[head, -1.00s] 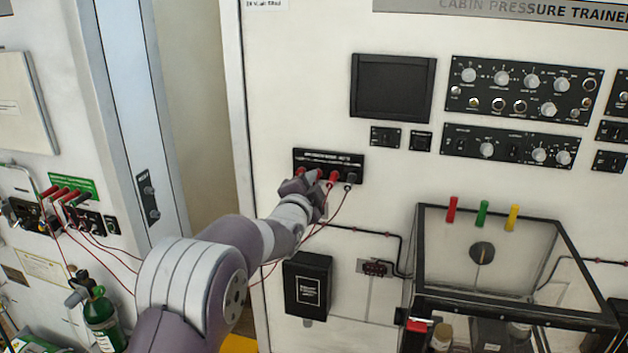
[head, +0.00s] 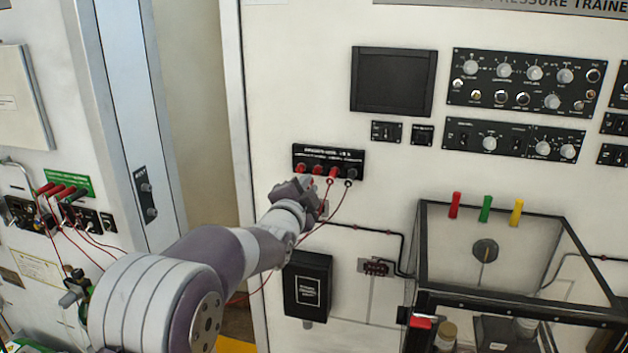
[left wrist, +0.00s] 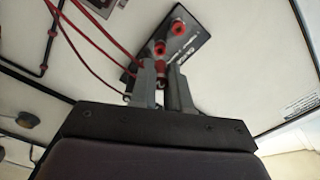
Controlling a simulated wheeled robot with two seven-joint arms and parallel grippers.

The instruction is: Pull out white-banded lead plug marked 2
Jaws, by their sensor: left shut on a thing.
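A black socket panel (head: 328,153) with red and black jacks is on the white wall. My left gripper (head: 318,190) is just below and in front of its left part. In the left wrist view, the gripper (left wrist: 163,88) is shut on a red plug (left wrist: 162,66), mostly hidden between the fingers. I cannot read its band or number. Two red jacks (left wrist: 158,47) show on the panel (left wrist: 200,45) beyond the fingers. In the head view a red plug (head: 332,172) and a black plug (head: 350,174) with leads are at the panel's right. My right gripper is not in view.
Thin red leads (head: 318,231) hang below the panel. A black box (head: 307,285) is on the wall beneath, and a clear-sided case (head: 485,245) projects at the right. Another lead board (head: 68,187) with red plugs is at the left.

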